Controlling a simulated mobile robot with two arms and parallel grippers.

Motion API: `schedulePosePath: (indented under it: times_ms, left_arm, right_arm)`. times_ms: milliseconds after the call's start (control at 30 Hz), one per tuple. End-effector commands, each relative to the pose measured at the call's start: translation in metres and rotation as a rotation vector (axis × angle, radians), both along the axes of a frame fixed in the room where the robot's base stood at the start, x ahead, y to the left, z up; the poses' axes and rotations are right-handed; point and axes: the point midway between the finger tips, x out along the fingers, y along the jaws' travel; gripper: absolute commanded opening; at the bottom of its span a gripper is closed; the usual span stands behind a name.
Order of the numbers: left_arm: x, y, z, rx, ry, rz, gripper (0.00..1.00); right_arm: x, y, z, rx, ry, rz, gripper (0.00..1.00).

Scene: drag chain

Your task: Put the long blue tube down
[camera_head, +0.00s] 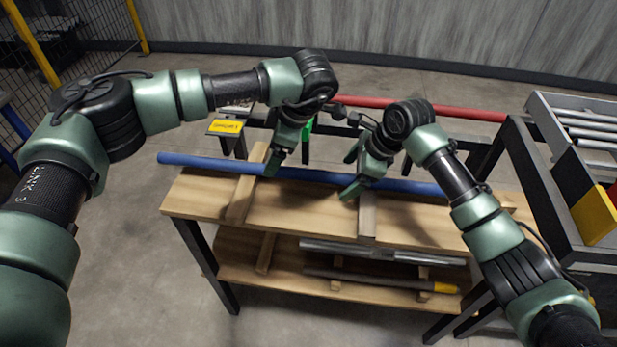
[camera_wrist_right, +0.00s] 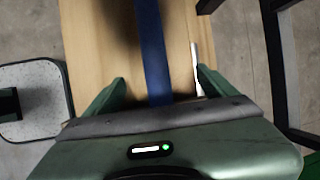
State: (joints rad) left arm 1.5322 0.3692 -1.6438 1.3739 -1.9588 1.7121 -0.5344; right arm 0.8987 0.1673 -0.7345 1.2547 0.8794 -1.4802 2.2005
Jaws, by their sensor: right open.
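The long blue tube (camera_head: 210,163) runs left to right above the wooden bench top (camera_head: 300,205), across its wooden cross-strips. It appears to rest on them, though the contact is partly hidden. Its left end sticks out past the bench. My left gripper (camera_head: 275,163) is at the tube left of its middle, one finger in front of it; its other finger is not clear. My right gripper (camera_head: 352,172) is open at the tube right of the middle. In the right wrist view, the tube (camera_wrist_right: 151,45) runs between the spread fingers, with gaps on both sides.
A lower shelf (camera_head: 235,255) holds metal tubes (camera_head: 370,250). A red tube (camera_head: 460,112) lies on a dark rack behind the bench. A roller conveyor frame (camera_head: 525,150) stands close on the right. The floor at left is clear.

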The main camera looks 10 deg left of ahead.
Motion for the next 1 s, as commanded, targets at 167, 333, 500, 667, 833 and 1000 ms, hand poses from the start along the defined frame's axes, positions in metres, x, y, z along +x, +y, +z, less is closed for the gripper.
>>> schedulePosePath:
  times_ms: [167, 333, 500, 667, 833, 1000]
  left_arm:
    - [0.000, 0.000, 0.000, 0.000, 0.000, 0.000, 0.86]
    - [0.000, 0.000, 0.000, 0.001, 0.001, 0.001, 0.86]
    - [0.000, 0.000, 0.000, 0.000, 0.000, 0.000, 0.86]
    - [0.000, 0.000, 0.000, 0.000, 0.000, 0.000, 0.86]
    - [0.000, 0.000, 0.000, 0.000, 0.000, 0.000, 0.86]
    - [0.000, 0.000, 0.000, 0.000, 0.000, 0.000, 0.86]
  right_arm:
    - [-0.001, -0.003, 0.008, 0.002, -0.003, -0.001, 0.86]
    - [-0.006, -0.015, 0.035, 0.003, -0.005, 0.001, 0.86]
    - [-0.013, -0.030, 0.069, 0.003, -0.005, 0.000, 0.86]
    - [-0.018, -0.041, 0.093, 0.002, -0.004, 0.000, 0.86]
    - [-0.021, -0.047, 0.107, 0.002, -0.001, -0.001, 0.86]
    - [-0.022, -0.048, 0.110, 0.002, -0.001, -0.001, 0.86]
